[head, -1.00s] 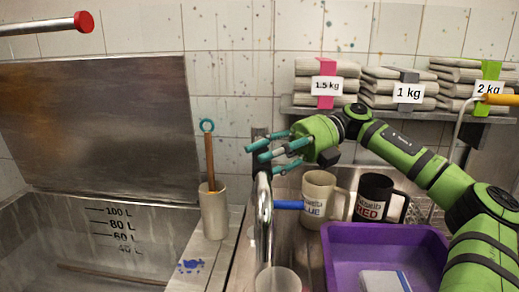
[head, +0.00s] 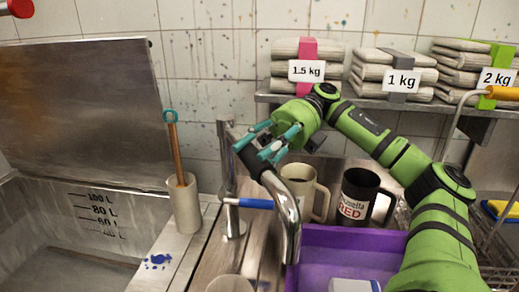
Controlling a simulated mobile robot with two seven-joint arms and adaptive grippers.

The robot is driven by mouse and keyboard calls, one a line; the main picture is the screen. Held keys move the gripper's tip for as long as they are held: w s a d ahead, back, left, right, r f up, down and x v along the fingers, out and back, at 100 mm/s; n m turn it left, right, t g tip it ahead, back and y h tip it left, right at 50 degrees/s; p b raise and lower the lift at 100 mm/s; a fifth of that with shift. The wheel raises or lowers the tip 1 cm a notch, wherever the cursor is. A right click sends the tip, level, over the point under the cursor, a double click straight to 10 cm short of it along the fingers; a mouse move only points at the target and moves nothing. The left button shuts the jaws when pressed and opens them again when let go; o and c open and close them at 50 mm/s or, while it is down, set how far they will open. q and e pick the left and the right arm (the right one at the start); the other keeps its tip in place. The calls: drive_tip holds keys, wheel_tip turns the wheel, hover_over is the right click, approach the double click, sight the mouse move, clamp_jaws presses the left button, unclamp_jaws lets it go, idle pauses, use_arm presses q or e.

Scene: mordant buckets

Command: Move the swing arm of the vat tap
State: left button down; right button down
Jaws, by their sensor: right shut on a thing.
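The vat tap has an upright chrome post (head: 230,185) with a blue-handled lever (head: 252,203) pointing right. Its swing arm (head: 288,212) runs from the top of the post toward the front right, with a dark sleeve and a chrome spout bending down. The spout end is over the left edge of the purple tray. My right gripper (head: 265,142) is shut on the swing arm at its dark sleeve, teal fingers on both sides. The fingers hide part of the sleeve. My left gripper is not in view.
The steel vat (head: 60,225) with litre marks is at left. A pot (head: 185,205) with a wooden-handled tool stands beside it. A cream mug (head: 305,190) and black mug (head: 360,198) stand behind the purple tray (head: 335,240). A shelf (head: 350,102) holds folded cloth stacks above.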

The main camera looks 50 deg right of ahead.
drive_tip(key=shift+f, duration=0.25)
drive_tip(key=c, duration=0.9)
unclamp_jaws()
drive_tip(key=o, duration=0.3)
drive_tip(key=shift+w+a, duration=0.1)
drive_tip(key=shift+w, duration=0.05)
drive_tip(key=shift+r, duration=0.15)
